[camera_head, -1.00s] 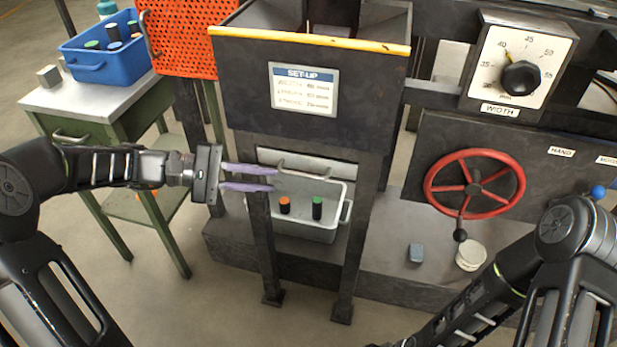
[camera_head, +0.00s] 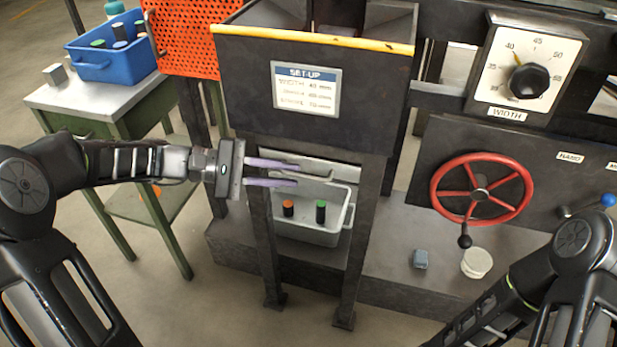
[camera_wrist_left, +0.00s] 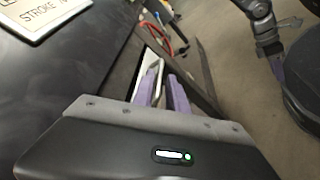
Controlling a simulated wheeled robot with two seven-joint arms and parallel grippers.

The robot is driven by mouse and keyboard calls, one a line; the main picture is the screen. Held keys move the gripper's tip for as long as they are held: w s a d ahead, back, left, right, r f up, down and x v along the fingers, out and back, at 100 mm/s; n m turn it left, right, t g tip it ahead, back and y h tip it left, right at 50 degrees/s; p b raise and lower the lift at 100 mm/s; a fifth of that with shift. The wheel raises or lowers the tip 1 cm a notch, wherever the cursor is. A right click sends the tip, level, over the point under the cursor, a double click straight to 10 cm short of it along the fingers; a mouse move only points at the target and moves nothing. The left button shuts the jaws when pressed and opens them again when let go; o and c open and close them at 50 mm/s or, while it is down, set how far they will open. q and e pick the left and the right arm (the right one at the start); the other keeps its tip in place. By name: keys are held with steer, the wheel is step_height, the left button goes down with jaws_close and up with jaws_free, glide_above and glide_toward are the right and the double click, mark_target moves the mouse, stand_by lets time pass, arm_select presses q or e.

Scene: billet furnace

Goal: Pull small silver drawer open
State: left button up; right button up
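The small silver drawer (camera_head: 340,170) is a narrow pale front under the dark hopper with the SET-UP sign, above a grey bin. It looks shut. My left gripper (camera_head: 283,174) points right at the drawer front's left part, its two purple fingers apart. In the left wrist view, the drawer's thin light handle (camera_wrist_left: 158,78) shows between the fingers (camera_wrist_left: 162,92). I cannot tell whether they touch it. The fingers partly cover the handle in the head view.
The grey bin (camera_head: 338,228) holds an orange-topped and a green-topped cylinder. Dark machine legs (camera_head: 357,250) flank it. A red handwheel (camera_head: 482,188) is at right. A green table (camera_head: 95,108) with a blue crate (camera_head: 103,68) stands at left.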

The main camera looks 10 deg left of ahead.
mark_target(301, 177)
arm_select(q)
steer(key=x, duration=0.5)
steer(key=shift+b, duration=0.4)
jaws_close()
stand_by(1.0)
